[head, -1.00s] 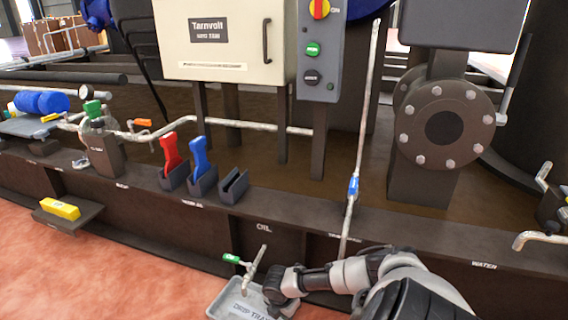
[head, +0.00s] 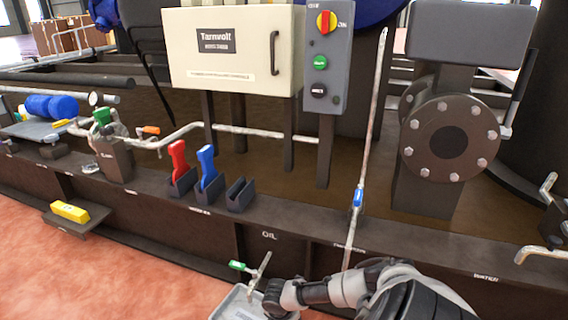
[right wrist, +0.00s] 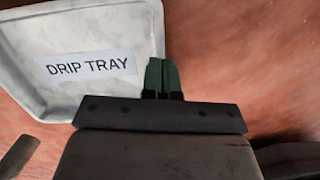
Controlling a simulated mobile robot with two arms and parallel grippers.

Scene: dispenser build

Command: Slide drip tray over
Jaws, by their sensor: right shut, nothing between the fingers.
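The drip tray (head: 228,303) is a shallow light grey tray on the reddish floor, at the bottom of the head view under the oil tap (head: 262,266). It also shows in the right wrist view (right wrist: 105,25), with its "DRIP TRAY" label. My right gripper (right wrist: 162,68) is shut and empty, its green-tipped fingers close together at the tray's right edge. I cannot tell whether they touch the rim. In the head view my right arm's end (head: 278,298) hides the tray's right part, and the frame cuts off its near part. My left gripper is not in view.
The dark base frame (head: 262,240) marked "OIL" runs behind the tray. The tap's green handle (head: 240,266) stands above the tray. A yellow block (head: 70,211) sits on a low ledge at left. The floor left of the tray (head: 120,275) is clear.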

